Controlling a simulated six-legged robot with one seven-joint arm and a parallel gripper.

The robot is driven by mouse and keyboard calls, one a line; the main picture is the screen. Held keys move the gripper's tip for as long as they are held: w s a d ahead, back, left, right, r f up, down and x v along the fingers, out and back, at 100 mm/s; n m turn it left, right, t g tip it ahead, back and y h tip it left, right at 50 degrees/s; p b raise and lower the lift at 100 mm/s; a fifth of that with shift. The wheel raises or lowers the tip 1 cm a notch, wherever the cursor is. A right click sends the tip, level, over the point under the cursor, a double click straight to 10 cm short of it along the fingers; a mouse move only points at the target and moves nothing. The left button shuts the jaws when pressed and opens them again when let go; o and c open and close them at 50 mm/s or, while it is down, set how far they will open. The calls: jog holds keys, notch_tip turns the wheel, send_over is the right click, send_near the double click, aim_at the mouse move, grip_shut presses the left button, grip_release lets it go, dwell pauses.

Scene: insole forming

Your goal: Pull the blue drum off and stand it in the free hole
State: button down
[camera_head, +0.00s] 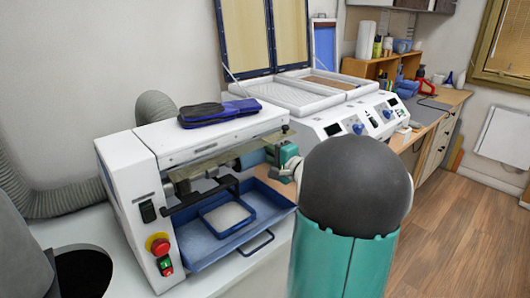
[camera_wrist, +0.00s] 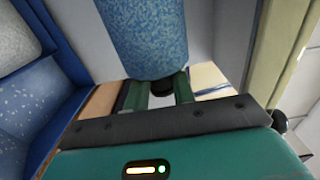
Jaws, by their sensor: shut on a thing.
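The blue drum (camera_head: 252,158) lies along the shaft line on the right side of the white machine, partly hidden by my gripper. In the wrist view, the speckled blue drum (camera_wrist: 146,38) fills the top middle, with a dark knob at its near end. My gripper (camera_head: 287,158) is at the drum's outer end. In the wrist view, my gripper's two green fingers (camera_wrist: 158,86) are shut on the dark knob. I cannot tell whether the drum is still seated on the shaft. I cannot make out the free hole for the drum.
The white machine (camera_head: 133,182) has a blue tray (camera_head: 205,254) below the drum. A grey hose (camera_head: 60,200) runs at left. A white forming press (camera_head: 318,115) stands behind. My arm hides part of the bench.

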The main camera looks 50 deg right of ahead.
jog(key=s+a, duration=0.1)
jog(key=s, duration=1.3)
jog(key=shift+a, duration=0.3)
dwell(0.5)
jog(key=shift+s, duration=0.1)
